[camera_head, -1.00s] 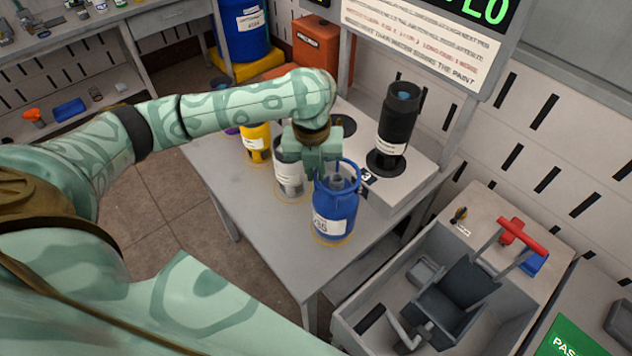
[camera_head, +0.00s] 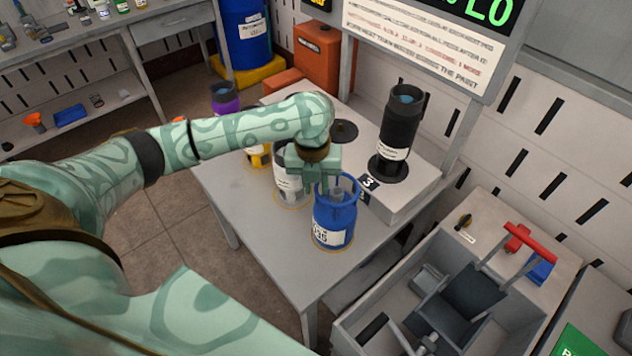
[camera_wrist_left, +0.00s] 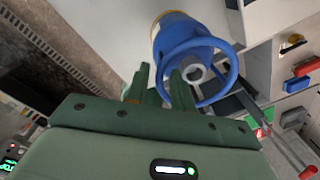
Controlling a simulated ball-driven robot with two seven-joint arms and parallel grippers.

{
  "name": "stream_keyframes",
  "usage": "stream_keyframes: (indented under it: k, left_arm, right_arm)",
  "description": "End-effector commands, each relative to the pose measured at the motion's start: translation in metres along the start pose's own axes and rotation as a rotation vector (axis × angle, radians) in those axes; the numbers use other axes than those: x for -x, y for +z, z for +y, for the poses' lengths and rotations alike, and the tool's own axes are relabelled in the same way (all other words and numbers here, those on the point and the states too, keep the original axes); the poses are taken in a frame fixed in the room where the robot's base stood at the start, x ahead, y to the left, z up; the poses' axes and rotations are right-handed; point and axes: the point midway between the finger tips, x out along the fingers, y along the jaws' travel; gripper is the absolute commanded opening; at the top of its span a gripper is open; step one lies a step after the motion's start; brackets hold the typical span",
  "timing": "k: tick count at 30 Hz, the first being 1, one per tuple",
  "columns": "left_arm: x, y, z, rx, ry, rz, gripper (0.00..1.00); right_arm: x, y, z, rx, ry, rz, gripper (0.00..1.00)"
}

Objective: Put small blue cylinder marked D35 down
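The small blue cylinder (camera_head: 334,218), its white label showing "35", stands upright on the grey table near its front right corner. It has an open ring collar on top. In the left wrist view the blue cylinder (camera_wrist_left: 205,52) shows from above. My left gripper (camera_head: 323,186) is at its collar; in the left wrist view the fingers (camera_wrist_left: 162,76) are apart, one inside the ring and one outside, with a gap showing beside the rim. My right gripper is not in view.
A grey cylinder (camera_head: 290,187) stands close to the left on the table (camera_head: 240,200), with yellow and purple ones behind. A black cylinder (camera_head: 396,130) stands on the raised white station (camera_head: 415,180) to the right. A grey bin (camera_head: 375,300) is at the front right.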

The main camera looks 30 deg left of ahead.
Motion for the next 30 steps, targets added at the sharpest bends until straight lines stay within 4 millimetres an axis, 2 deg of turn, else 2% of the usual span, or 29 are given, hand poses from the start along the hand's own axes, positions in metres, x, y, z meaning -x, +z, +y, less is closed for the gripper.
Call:
stream_keyframes:
  k: [11,14,24,30]
  left_arm:
    - [0.005,0.001,0.000,-0.001,-0.001,-0.002,0.33]
    - [0.022,0.001,0.000,0.000,-0.001,-0.005,0.33]
    - [0.100,0.001,0.000,0.001,-0.001,-0.004,0.33]
    - [0.121,0.000,-0.001,0.000,-0.001,-0.001,0.33]
  right_arm:
    - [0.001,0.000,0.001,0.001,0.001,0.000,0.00]
    - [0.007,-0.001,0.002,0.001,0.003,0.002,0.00]
    - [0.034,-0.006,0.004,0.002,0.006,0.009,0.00]
    - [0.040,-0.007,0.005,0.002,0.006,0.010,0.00]
